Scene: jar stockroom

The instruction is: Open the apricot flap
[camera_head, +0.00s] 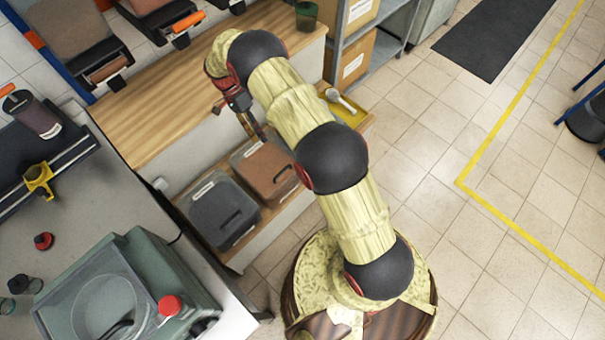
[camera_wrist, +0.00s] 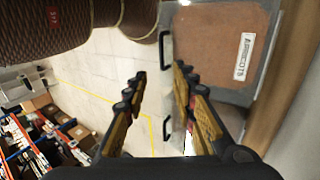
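The apricot flap (camera_wrist: 212,42) is a reddish-brown panel with a white "APRICOTS" label in the upper right of the wrist view. A black bar handle (camera_wrist: 165,38) stands at its left edge. In the head view a matching brown flap (camera_head: 262,165) covers a bin on the low shelf, partly behind my arm, and looks shut. My gripper (camera_wrist: 160,74) is open and empty, its two fingers apart beside the flap's handle edge. In the head view my gripper (camera_head: 250,124) hangs just above the back of the brown flap. Whether a finger touches anything is unclear.
A dark grey flap (camera_head: 220,208) with its own handle sits beside the brown one, at left. The wooden counter (camera_head: 190,85) rises behind the bins. A yellow tray (camera_head: 347,108) with a scoop lies at right. Tiled floor is clear farther right.

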